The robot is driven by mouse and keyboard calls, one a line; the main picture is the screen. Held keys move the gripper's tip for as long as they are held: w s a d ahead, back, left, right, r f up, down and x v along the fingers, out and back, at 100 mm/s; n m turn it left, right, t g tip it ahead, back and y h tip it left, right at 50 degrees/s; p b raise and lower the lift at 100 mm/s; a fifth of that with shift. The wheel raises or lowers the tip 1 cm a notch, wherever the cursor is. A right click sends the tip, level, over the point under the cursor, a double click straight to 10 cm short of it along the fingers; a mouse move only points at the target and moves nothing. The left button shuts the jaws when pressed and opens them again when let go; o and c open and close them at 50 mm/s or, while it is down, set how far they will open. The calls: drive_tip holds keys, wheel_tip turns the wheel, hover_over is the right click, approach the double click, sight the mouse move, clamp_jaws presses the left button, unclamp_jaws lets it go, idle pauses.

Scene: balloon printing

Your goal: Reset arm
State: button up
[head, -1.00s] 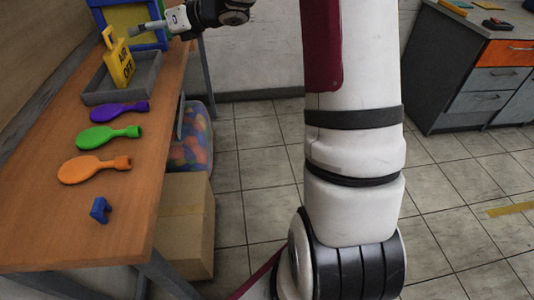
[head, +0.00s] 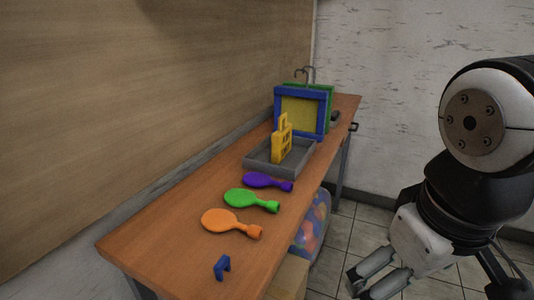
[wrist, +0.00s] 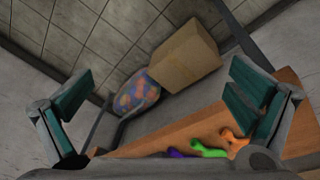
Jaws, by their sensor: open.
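My arm stands at the right of the head view, bent down beside the table. My gripper (head: 362,288) points down and to the left at the bottom of that view, off the table's right side. In the wrist view, my gripper (wrist: 160,92) is open, with its teal-padded fingers wide apart and nothing between them. The wrist camera looks down at the floor and the table edge. The gripper is clear of the balloons and the tray.
The wooden table (head: 160,248) bears purple (head: 265,181), green (head: 245,199) and orange (head: 225,222) balloons, a blue clip (head: 221,267), a grey tray (head: 262,166) with a yellow tag (head: 282,142), and a blue-framed screen (head: 301,110). A cardboard box (wrist: 185,57) and ball bag (wrist: 137,95) sit below.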

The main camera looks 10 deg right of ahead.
drive_tip(key=shift+m+g+y, duration=0.5)
drive_tip(key=shift+m+y, duration=0.1)
drive_tip(key=shift+m, duration=0.2)
drive_tip(key=s, duration=0.1)
drive_tip(key=s+a, duration=0.1)
drive_tip(key=s, duration=0.1)
drive_tip(key=s+a+f, duration=0.1)
drive_tip(key=shift+s+a, duration=0.15)
drive_tip(key=shift+s, duration=0.1)
wheel_tip(320, 180, up, 18)
drive_tip(key=t+p, duration=0.3)
drive_tip(key=p, duration=1.3)
